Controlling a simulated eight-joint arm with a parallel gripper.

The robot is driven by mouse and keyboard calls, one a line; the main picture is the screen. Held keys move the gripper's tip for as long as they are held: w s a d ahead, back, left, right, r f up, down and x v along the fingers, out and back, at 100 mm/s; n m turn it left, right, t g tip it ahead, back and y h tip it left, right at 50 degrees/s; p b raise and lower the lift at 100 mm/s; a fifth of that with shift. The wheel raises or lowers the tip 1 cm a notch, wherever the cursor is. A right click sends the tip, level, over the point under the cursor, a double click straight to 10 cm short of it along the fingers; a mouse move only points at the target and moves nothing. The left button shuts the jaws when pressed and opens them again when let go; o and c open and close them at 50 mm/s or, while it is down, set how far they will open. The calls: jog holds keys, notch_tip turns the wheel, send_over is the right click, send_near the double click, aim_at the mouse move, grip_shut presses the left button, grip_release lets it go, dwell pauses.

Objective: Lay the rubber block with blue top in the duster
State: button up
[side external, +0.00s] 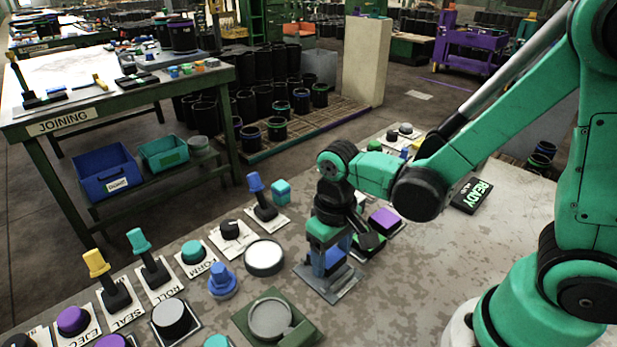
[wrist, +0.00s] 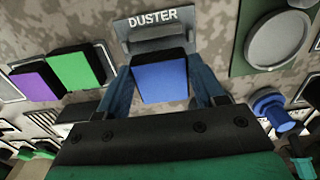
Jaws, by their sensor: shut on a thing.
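The rubber block with the blue top (wrist: 160,80) is between the two fingers of my gripper (wrist: 165,90), which is shut on it. In the side external view my gripper (side external: 331,252) points straight down, and its fingers mostly hide the block. The duster (wrist: 150,46) is a grey tray with a white DUSTER label, seen just past the block in the wrist view. In the side external view the duster (side external: 345,289) lies directly under my gripper. I cannot tell whether the block touches the tray floor.
A green-topped block (wrist: 78,68) and a purple-topped block (wrist: 36,82) stand beside the duster. A green plate with a grey disc (side external: 270,320) and a blue knob (side external: 222,279) are close on the other side. A READY sign (side external: 471,196) lies farther right, with bare bench around it.

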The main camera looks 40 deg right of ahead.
aim_at(332, 258)
jog(key=shift+f, duration=0.95)
jog(key=shift+f, duration=0.15)
jog(key=o, duration=1.3)
jog(key=shift+c, duration=0.2)
notch_tip(332, 258, up, 12)
jog(key=shift+w+d+r+t, duration=0.1)
jog(key=shift+d+r+t, duration=0.1)
jog(key=shift+d+t, duration=0.85)
jog(key=shift+w+d+r+t, duration=0.15)
jog(key=shift+d+t, duration=0.45)
jog(key=shift+t, duration=0.75)
jog(key=shift+w+d+r+t, duration=0.1)
jog(key=shift+d+r+t, duration=0.1)
jog(key=shift+d+t, duration=0.85)
jog(key=shift+a, duration=0.2)
